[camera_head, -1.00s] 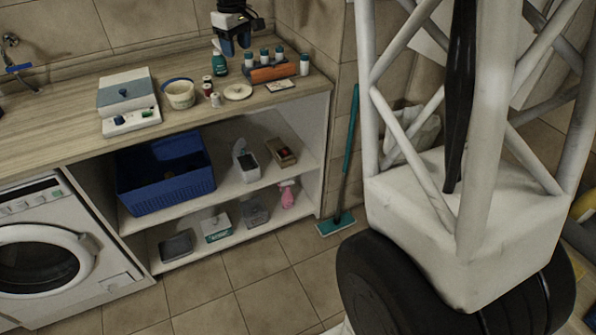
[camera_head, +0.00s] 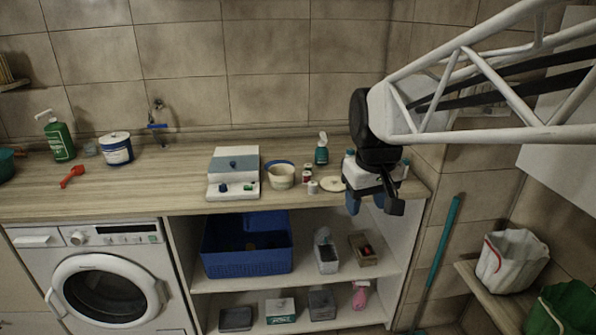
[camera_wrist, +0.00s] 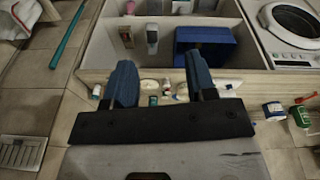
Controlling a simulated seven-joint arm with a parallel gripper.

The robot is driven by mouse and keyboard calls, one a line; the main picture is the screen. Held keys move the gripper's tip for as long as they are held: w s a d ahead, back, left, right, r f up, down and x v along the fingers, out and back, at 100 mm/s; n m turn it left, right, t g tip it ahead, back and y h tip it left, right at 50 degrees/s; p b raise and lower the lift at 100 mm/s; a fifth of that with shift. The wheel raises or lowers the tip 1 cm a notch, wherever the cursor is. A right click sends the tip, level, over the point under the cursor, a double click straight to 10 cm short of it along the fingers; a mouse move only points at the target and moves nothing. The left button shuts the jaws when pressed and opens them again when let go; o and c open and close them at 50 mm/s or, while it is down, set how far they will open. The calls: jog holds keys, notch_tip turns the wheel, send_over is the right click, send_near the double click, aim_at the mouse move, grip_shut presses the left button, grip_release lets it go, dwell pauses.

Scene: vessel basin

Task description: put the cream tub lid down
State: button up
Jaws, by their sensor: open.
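The cream tub lid (camera_head: 331,184) is a flat, round, pale disc. It lies on the wooden counter, right of the cream tub (camera_head: 281,178) with its blue rim and just left of my gripper. My gripper (camera_head: 367,204) has blue fingers and hangs in front of the counter's right part. It is open, with nothing between the fingers, and apart from the lid. The wrist view shows the two spread fingers (camera_wrist: 161,74); small pale things on the counter show between them, too small to tell apart.
Small jars (camera_head: 308,176) stand between tub and lid. A green bottle (camera_head: 321,150) stands behind. A white and blue-grey device (camera_head: 233,190) is left of the tub. My gripper hides part of a rack at right. The counter left of the device has free room.

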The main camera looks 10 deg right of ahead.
jog(key=s+f+m, duration=0.1)
jog(key=s+f, duration=0.2)
jog(key=s, duration=0.5)
jog(key=s+f+m, duration=0.1)
jog(key=s+f, duration=0.2)
jog(key=s, duration=0.4)
jog(key=shift+s+a+t, duration=0.3)
jog(key=shift+s+a, duration=0.1)
jog(key=shift+a, duration=0.05)
